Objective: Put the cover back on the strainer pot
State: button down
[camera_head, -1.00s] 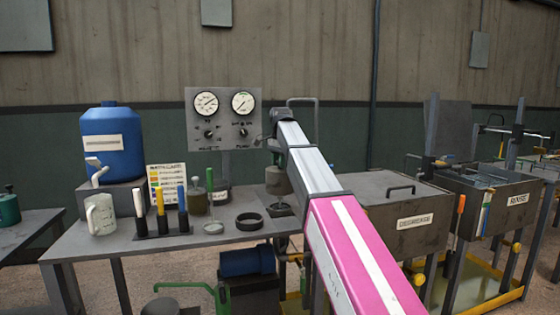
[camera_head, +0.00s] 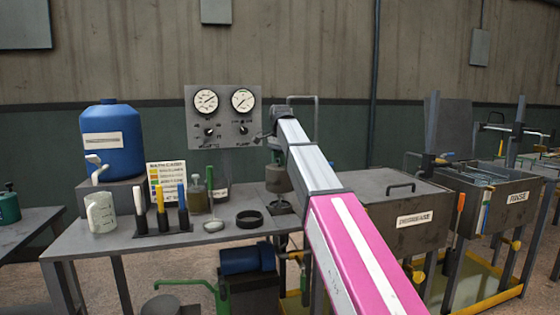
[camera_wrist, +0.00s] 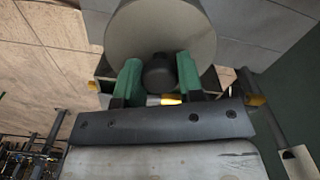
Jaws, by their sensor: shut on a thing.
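My gripper (camera_wrist: 159,80) is shut on the dark round knob (camera_wrist: 159,70) of a grey disc-shaped cover (camera_wrist: 160,28). One green finger is on each side of the knob in the wrist view. In the head view my arm reaches to the right end of the bench, and the fingers are too small to make out there. A grey cylindrical body (camera_head: 278,179) shows below the arm's end, over a dark round base (camera_head: 282,204). I cannot tell which part is the strainer pot, or whether the cover touches it.
A gauge panel (camera_head: 223,118) stands behind. Farther left are a marker rack (camera_head: 162,221), a jug (camera_head: 101,213) and a blue drum (camera_head: 112,142). A degrease tank (camera_head: 400,215) is right.

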aim_at(280, 181)
jog(key=shift+f, duration=4.5)
jog(key=c, duration=0.7)
grip_release()
jog(key=shift+o, duration=0.2)
notch_tip(280, 181, up, 10)
jog(key=shift+w+f, duration=0.1)
jog(key=shift+f, duration=0.1)
jog(key=shift+r, duration=0.6)
